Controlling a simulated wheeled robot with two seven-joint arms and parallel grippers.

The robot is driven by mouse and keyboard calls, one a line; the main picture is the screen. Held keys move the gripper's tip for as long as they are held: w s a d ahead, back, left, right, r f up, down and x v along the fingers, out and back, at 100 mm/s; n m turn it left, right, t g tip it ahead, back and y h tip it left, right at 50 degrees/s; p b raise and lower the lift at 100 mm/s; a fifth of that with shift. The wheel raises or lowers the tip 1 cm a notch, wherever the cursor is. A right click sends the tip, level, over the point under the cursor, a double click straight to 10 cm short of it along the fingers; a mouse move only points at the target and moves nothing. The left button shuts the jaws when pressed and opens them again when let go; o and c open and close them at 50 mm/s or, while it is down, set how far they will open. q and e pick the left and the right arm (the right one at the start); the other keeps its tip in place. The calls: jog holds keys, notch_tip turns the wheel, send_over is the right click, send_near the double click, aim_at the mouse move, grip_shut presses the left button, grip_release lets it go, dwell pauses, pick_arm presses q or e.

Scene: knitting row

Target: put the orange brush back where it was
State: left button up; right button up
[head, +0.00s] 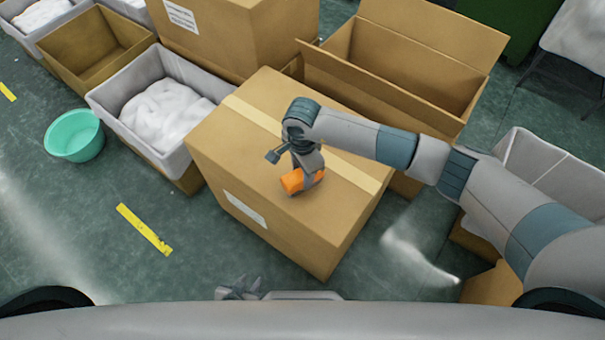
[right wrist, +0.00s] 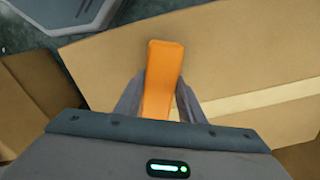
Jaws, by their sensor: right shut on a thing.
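The orange brush (head: 293,181) is at the top of a closed cardboard box (head: 230,140). My right gripper (head: 305,178) is shut on it. In the right wrist view the orange brush (right wrist: 160,75) lies between the two fingers of my right gripper (right wrist: 160,95), with its far end reaching past them. Whether the brush touches the box top or hangs just above it, I cannot tell. What seems to be my left gripper (head: 240,288) shows at the bottom of the head view, partly hidden by my own body, away from the brush.
An open, empty-looking carton (head: 400,60) stands behind the closed box. A grey-lined crate (head: 190,75) with white material stands to its left. A teal basin (head: 74,136) and yellow floor strips (head: 145,229) lie further left. Another lined bin (head: 545,165) is at right.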

aim_at(302, 174)
jog(key=shift+f, duration=0.7)
jog(key=o, duration=0.9)
pick_arm(q)
jog(key=shift+w+d+r, duration=0.1)
jog(key=shift+d+r, duration=0.05)
pick_arm(e)
jog(key=shift+r, duration=0.6)
pick_arm(q)
jog(key=shift+s+a+f+g+b, duration=0.8)
jog(key=shift+a+f+b, duration=0.2)
jog(key=shift+a+b, duration=0.1)
pick_arm(e)
notch_tip(302, 174, up, 11)
jog(key=shift+f, duration=0.1)
